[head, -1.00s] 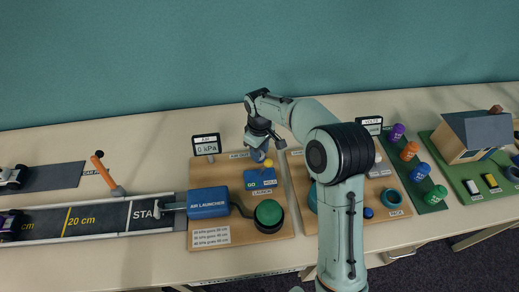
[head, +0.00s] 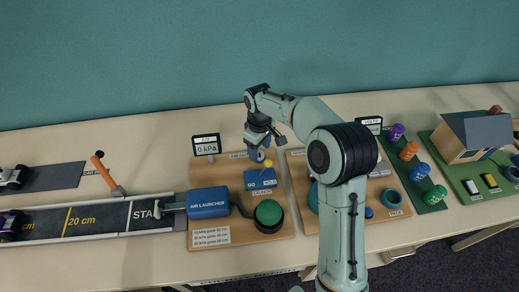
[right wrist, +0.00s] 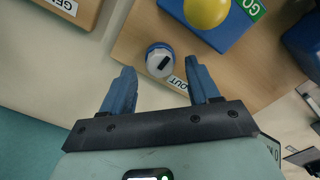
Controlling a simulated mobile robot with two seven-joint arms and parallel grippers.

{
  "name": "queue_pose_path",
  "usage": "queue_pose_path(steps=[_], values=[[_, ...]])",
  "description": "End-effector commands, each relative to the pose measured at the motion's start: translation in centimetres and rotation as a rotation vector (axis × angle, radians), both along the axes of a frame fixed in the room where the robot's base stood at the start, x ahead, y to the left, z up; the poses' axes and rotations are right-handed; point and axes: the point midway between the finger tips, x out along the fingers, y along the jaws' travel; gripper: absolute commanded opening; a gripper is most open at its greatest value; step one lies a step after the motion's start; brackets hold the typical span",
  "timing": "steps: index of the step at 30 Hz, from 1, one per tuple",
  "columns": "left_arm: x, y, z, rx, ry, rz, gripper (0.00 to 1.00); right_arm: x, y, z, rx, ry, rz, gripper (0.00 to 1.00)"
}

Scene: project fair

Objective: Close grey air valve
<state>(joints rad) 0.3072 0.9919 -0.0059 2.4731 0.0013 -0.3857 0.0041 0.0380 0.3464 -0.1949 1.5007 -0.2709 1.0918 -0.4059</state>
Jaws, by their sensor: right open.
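The grey air valve (right wrist: 160,60) is a small round knob with a light grey top, a dark bar across it and a blue base. It sits on the wooden launcher board (right wrist: 130,45). My right gripper (right wrist: 160,82) is open in the right wrist view, with its two blue fingers spread apart. The knob lies just beyond the fingertips, between their lines, and I see nothing held. In the head view my right gripper (head: 257,154) is over the back of the board and mostly hides the valve. My left gripper is not in view.
The GO/HOLD lever box (head: 259,179) with its yellow ball (right wrist: 207,10) stands close to the valve. The kPa display (head: 206,145), blue air launcher (head: 208,203) and green button (head: 268,212) share the board. A second wooden board (right wrist: 75,12) is just beside it.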

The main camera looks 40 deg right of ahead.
Motion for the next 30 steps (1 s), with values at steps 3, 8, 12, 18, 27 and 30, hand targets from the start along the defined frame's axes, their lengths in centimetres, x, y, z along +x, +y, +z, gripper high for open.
queue_pose_path(steps=[3,8,12,18,27,30], values=[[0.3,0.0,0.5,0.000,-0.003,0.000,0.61,0.2,0.0,2.8,-0.001,-0.009,0.000,0.61],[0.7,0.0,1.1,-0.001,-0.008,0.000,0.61,0.2,0.0,6.6,-0.002,-0.009,-0.001,0.61],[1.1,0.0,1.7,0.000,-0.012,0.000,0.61,0.1,0.0,9.4,-0.001,-0.008,-0.001,0.61],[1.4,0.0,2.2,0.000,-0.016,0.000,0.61,0.1,0.0,11.6,-0.001,-0.005,0.000,0.61],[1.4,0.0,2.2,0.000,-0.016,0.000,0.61,0.0,0.0,11.9,0.000,-0.003,0.000,0.61],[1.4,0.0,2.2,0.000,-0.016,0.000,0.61,0.0,0.0,11.9,0.000,-0.003,-0.001,0.61]])
